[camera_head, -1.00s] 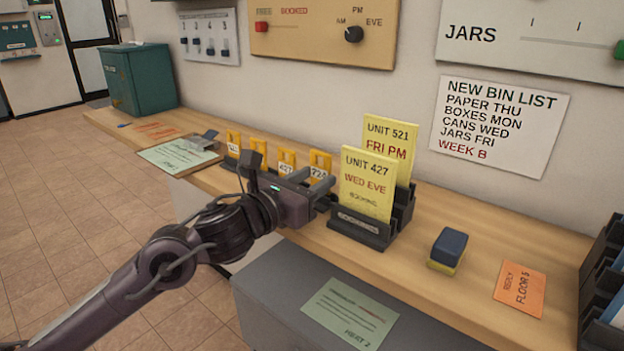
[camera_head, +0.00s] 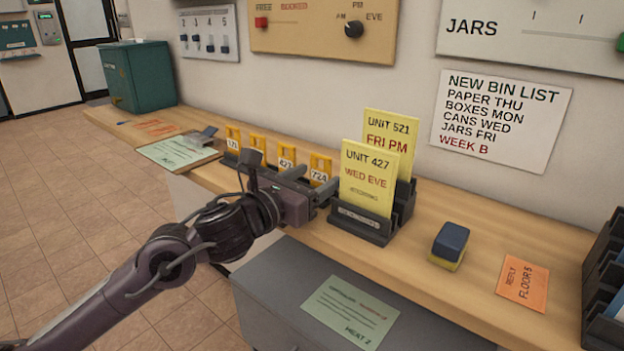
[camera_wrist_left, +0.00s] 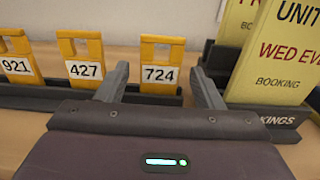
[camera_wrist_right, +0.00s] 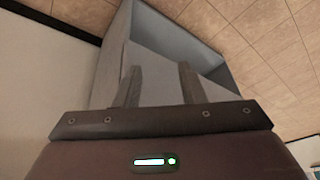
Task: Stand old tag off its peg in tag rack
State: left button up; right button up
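Several yellow tags stand in a row in a dark tag rack (camera_wrist_left: 40,96) on the wooden counter. The 724 tag (camera_head: 320,168) is at the right end of the row. The 427 tag (camera_head: 286,158) and the 921 tag (camera_wrist_left: 17,62) stand to its left. My left gripper (camera_head: 312,181) is open in front of the right end of the rack. In the left wrist view, the 724 tag (camera_wrist_left: 159,62) shows between its spread fingers, apart from both. Pegs are not clearly visible. My right gripper (camera_wrist_right: 158,85) is open and empty, away from the counter.
A bookings holder (camera_head: 360,229) with two yellow cards stands close to the right of my left gripper. A blue-and-yellow block (camera_head: 449,245) and an orange card (camera_head: 523,283) lie further right. A clipboard (camera_head: 178,152) lies left of the rack.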

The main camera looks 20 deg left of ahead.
dwell(0.3)
pick_arm(q)
jog(key=shift+s+a+f, duration=0.1)
jog(key=shift+s+a, duration=0.05)
jog(key=shift+s, duration=0.15)
jog(key=b+v, duration=0.1)
jog(key=v, duration=0.3)
jog(key=shift+s+f, duration=0.1)
jog(key=shift+s, duration=0.15)
jog(key=shift+s+a, duration=0.35)
jog(key=shift+s, duration=0.2)
jog(key=shift+s+a+b, duration=0.1)
jog(key=shift+s+b, duration=0.35)
jog(key=shift+s, duration=0.2)
pick_arm(e)
jog(key=shift+w+a+f+t+y, duration=0.15)
jog(key=shift+a+t+y, duration=0.1)
jog(key=shift+a, duration=0.35)
jog(key=shift+w+a+f+t+y, duration=0.1)
jog(key=shift+a+t+y, duration=0.15)
jog(key=shift+a, duration=0.35)
pick_arm(q)
jog(key=shift+r, duration=0.2)
pick_arm(e)
jog(key=shift+w+d+r, duration=0.1)
jog(key=shift+w, duration=0.05)
